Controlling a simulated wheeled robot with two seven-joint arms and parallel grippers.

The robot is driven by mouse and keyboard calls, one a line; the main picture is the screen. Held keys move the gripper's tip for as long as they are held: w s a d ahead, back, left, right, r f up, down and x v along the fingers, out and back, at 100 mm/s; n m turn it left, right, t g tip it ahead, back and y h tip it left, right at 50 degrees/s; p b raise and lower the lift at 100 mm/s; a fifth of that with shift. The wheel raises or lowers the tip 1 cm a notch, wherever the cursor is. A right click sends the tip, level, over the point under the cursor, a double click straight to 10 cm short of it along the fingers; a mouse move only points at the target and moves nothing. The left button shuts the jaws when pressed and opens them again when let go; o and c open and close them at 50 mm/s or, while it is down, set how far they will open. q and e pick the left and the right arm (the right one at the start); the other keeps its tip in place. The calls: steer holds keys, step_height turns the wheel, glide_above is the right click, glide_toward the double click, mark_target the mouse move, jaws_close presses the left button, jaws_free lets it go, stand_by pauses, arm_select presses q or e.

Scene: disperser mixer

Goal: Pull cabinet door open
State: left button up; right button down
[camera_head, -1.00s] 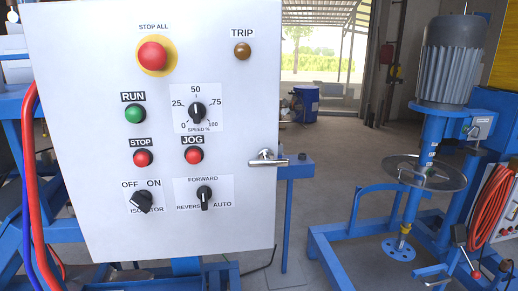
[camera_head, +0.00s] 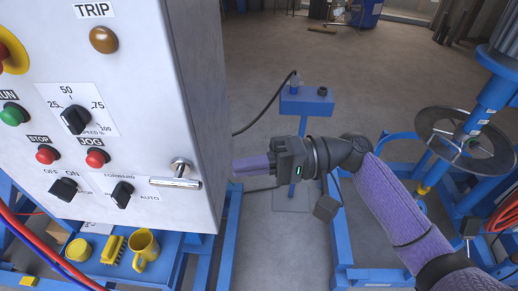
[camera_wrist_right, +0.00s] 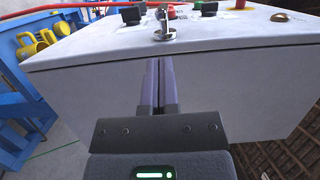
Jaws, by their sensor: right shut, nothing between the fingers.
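The grey cabinet door (camera_head: 150,130) carries buttons and knobs on its front and appears closed. Its metal handle (camera_head: 176,176) sits near the lower right edge of the door; the handle also shows in the right wrist view (camera_wrist_right: 164,26). My right gripper (camera_head: 240,166) is shut and empty, to the right of the handle beside the cabinet's side wall. In the right wrist view the two purple fingers (camera_wrist_right: 160,88) lie together and point at the side wall. I cannot tell whether the fingertips touch the wall. My left gripper is not in view.
A blue stand (camera_head: 305,103) is behind my right gripper. A round metal disc of a mixer (camera_head: 465,140) stands at the right. A yellow mug (camera_head: 146,248) and a yellow brush (camera_head: 112,249) rest on a blue shelf under the cabinet. Open floor lies behind.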

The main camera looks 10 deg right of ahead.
mark_target(182, 175)
steer(key=a, duration=0.2)
steer(key=a+p, duration=0.1)
steer(key=a, duration=0.2)
steer(key=shift+w+a, duration=0.25)
steer(key=shift+a, duration=0.15)
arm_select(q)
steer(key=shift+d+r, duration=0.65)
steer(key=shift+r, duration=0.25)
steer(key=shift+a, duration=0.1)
arm_select(e)
steer(key=shift+s, duration=0.1)
